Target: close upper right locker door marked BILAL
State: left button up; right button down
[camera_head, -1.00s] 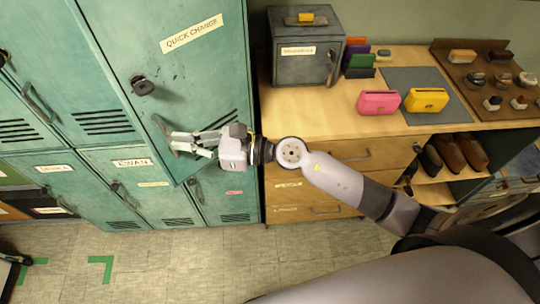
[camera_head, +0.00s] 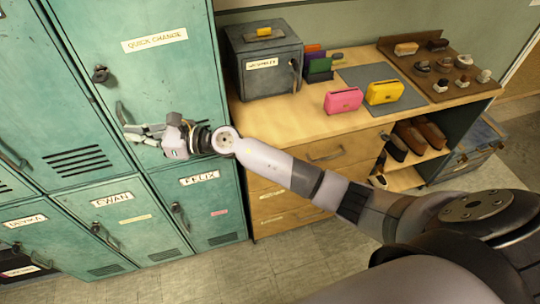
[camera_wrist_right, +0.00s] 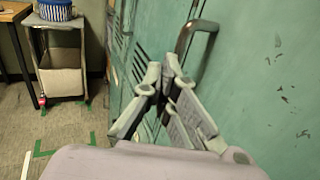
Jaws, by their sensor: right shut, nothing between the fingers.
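The upper right locker door (camera_head: 185,90) is green and carries a QUICK CHANGE sign (camera_head: 155,40); I see no BILAL name on it. It looks flush or nearly flush with the locker front. A small gap cannot be ruled out. Its handle (camera_head: 122,113) and dark lock knob (camera_head: 101,74) are on its left side. My right gripper (camera_head: 132,132) is shut and empty at the door's lower left, just below the handle. In the wrist view the fingers (camera_wrist_right: 165,85) are close to the door face (camera_wrist_right: 275,75) and handle (camera_wrist_right: 195,35); contact is unclear. My left gripper is out of view.
Lower lockers marked EWAN (camera_head: 112,199) and FELIX (camera_head: 199,178) are below. A wooden cabinet (camera_head: 270,128) right of the lockers bears a grey box (camera_head: 265,60) and pink and yellow purses. My right arm crosses in front of it. Floor before the lockers is clear.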

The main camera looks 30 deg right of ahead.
jog(key=shift+w+d+r+m+t+h, duration=0.15)
jog(key=shift+w+m+t+h, duration=0.25)
jog(key=shift+w+t, duration=0.3)
jog(key=shift+r, duration=0.15)
jog(key=shift+d, duration=0.1)
